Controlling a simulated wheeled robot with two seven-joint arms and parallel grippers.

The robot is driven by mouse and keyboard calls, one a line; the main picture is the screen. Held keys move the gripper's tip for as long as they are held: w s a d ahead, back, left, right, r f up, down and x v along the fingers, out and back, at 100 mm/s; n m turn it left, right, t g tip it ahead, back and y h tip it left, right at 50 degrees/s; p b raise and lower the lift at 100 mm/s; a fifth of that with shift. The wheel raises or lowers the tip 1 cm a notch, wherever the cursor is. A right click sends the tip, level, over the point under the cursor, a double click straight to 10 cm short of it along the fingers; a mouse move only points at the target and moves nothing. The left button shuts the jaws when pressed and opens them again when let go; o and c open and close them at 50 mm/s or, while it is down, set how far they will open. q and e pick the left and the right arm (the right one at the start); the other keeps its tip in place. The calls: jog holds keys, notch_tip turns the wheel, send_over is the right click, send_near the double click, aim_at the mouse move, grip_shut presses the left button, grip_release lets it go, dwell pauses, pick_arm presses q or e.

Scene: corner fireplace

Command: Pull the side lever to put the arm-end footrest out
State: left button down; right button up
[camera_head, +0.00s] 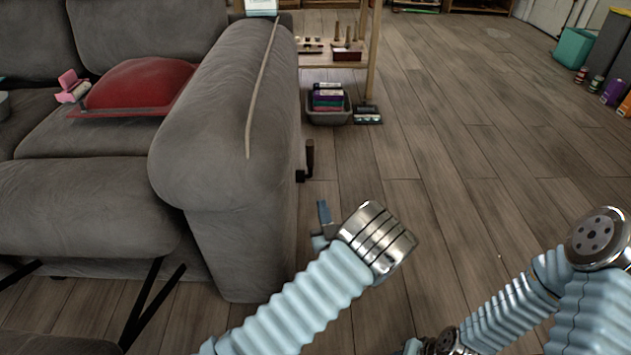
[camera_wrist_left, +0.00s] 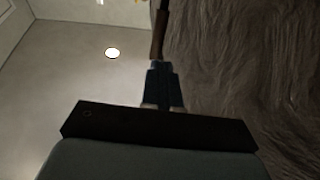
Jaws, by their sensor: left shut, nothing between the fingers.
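The side lever (camera_head: 309,158) is a dark bracket with a brown grip standing up on the outer side of the grey sofa arm (camera_head: 225,130). My left gripper (camera_head: 323,210) is shut and empty, in front of the lever and a little below it in the picture. In the left wrist view its closed fingers (camera_wrist_left: 163,82) point at the brown lever grip (camera_wrist_left: 159,35); I cannot tell whether they touch. A grey footrest pad (camera_head: 55,335) shows at the bottom left, with black struts (camera_head: 150,298) between it and the seat. My right gripper is not in view.
A wooden shelf (camera_head: 370,50) and a grey basket (camera_head: 328,116) stand behind the lever. A red cushion or tray (camera_head: 140,85) lies on the sofa seat. A teal bin (camera_head: 573,48) stands far right.

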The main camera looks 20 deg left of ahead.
aim_at(312, 158)
pick_arm(q)
jog(key=b+x, duration=0.1)
jog(key=x, duration=1.2)
jog(key=shift+w, duration=0.15)
jog(key=shift+a+r, duration=0.1)
jog(key=shift+r, duration=0.05)
jog(key=shift+w+a+r+g+p, duration=0.1)
jog(key=shift+w+r+g+p, duration=0.25)
jog(key=shift+g+p, duration=0.1)
jog(key=shift+w+a+r+g+h+p, duration=0.15)
jog(key=shift+w+r+g+h+p, duration=0.25)
jog(key=shift+w+g+h+p, duration=0.15)
jog(key=shift+w+a+r+m+g+h+p, duration=0.2)
jog(key=shift+w+r+g+h+p, duration=0.15)
jog(key=shift+w+p, duration=0.2)
jog(key=shift+w+a+r+m+g+h+p, duration=0.1)
jog(key=shift+w+m+g+h+p, duration=0.1)
jog(key=shift+w+g+p, duration=0.3)
jog(key=shift+w+a+g+h+p, duration=0.15)
jog(key=shift+w+g+h+p, duration=0.15)
jog(key=shift+w+g, duration=0.2)
jog(key=shift+w+a, duration=0.2)
jog(key=shift+w, duration=0.55)
